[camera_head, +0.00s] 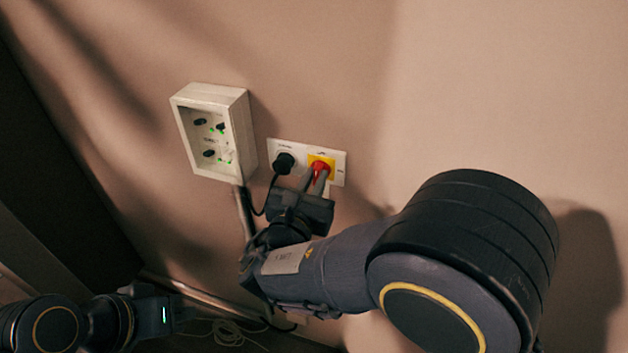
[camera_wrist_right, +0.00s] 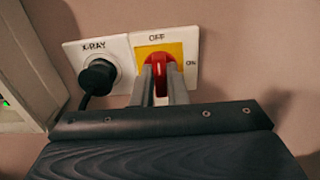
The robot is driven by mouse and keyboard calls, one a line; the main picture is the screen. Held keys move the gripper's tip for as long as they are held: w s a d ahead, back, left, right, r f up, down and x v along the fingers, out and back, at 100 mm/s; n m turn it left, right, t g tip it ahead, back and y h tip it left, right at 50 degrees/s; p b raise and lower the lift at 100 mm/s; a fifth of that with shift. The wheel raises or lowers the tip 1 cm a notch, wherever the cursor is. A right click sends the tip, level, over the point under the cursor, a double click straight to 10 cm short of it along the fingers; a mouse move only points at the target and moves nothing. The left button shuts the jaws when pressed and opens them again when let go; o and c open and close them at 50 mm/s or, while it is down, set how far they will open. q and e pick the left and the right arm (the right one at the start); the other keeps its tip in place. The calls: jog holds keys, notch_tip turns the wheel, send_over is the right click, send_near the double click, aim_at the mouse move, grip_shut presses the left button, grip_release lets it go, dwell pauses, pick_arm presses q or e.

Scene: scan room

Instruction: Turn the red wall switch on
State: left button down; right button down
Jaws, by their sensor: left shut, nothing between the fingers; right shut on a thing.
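The red wall switch (camera_head: 319,168) is a red rotary knob on a yellow square in a white plate on the wall. In the right wrist view the red knob (camera_wrist_right: 159,72) stands upright, in line with the OFF label above it; ON is printed to the right. My right gripper (camera_wrist_right: 162,80) is shut on the knob, one grey finger on each side. In the head view my right gripper (camera_head: 318,183) reaches the switch from below. My left gripper (camera_head: 185,313) is low at the left, away from the wall plates; it is shut and empty.
A black plug (camera_head: 284,163) sits in the plate labelled X-RAY, just left of the switch, with a black cable hanging down. A white wall box (camera_head: 243,130) with green lights is further left. A conduit and loose cable (camera_head: 232,331) lie below. The wall at right is bare.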

jog(key=shift+f+m+b, duration=0.25)
jog(key=shift+m+b, duration=0.15)
jog(key=shift+b, duration=0.25)
jog(key=shift+d+f+m+b, duration=0.1)
jog(key=shift+d+m+b, duration=0.05)
jog(key=shift+m+b, duration=5.1)
jog(key=shift+d+m+b, duration=0.1)
jog(key=shift+m+b, duration=3.25)
jog(key=shift+b, duration=3.7)
jog(key=shift+s, duration=0.1)
jog(key=c, duration=1.4)
grip_release()
jog(key=shift+c, duration=0.2)
